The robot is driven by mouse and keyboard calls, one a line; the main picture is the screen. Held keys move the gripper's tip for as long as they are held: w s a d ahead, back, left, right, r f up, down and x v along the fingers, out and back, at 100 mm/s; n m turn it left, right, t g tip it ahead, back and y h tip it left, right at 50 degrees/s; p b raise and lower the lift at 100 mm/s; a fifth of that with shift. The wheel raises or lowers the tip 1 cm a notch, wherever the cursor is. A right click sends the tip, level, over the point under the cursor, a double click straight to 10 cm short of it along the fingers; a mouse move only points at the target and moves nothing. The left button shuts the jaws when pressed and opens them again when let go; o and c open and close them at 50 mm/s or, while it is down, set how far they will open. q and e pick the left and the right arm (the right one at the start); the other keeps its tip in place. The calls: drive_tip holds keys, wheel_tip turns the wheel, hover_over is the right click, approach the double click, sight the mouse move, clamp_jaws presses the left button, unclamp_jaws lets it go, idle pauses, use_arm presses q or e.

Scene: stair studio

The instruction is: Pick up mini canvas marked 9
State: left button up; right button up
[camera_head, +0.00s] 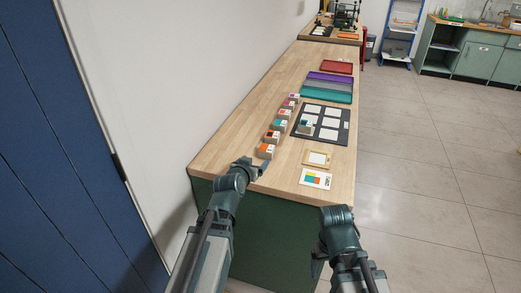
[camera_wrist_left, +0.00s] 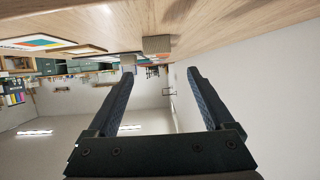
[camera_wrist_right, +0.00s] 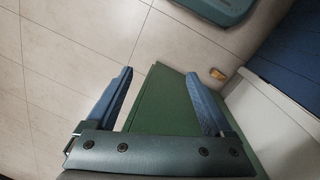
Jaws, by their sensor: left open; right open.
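Several small block-like canvases with coloured faces stand in a row along the wooden table; the nearest is an orange-and-white canvas (camera_head: 266,152). Another small canvas (camera_head: 304,128) stands on a dark board (camera_head: 322,108) with white panels. No number 9 is legible, so I cannot tell which canvas bears it. My left gripper (camera_head: 262,169) is open and empty, just in front of the nearest canvas. In the left wrist view a plain block (camera_wrist_left: 156,44) shows beyond the open fingers. My right gripper (camera_wrist_right: 158,74) is open and empty, low beside the table's near end.
A framed white card (camera_head: 318,158) and a colour chart card (camera_head: 315,179) lie at the table's near right. Teal (camera_head: 326,96), purple and red (camera_head: 338,67) trays lie farther back. A white wall (camera_head: 160,70) borders the table's left; open floor lies right.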

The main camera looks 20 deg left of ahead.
use_arm(q)
drive_tip(key=shift+o, duration=0.7)
drive_tip(key=shift+w+f, duration=0.1)
drive_tip(key=shift+w, duration=0.15)
use_arm(e)
drive_tip(key=shift+o, duration=0.6)
drive_tip(key=shift+d+f, duration=0.1)
use_arm(q)
drive_tip(key=b, duration=0.3)
approach(266, 149)
drive_tip(key=w+f, duration=0.2)
drive_tip(key=w, duration=0.1)
drive_tip(key=shift+w+a+f, duration=0.2)
use_arm(e)
wheel_tip(266, 149, down, 3)
drive_tip(key=shift+r, duration=0.1)
use_arm(q)
drive_tip(key=shift+w, duration=0.15)
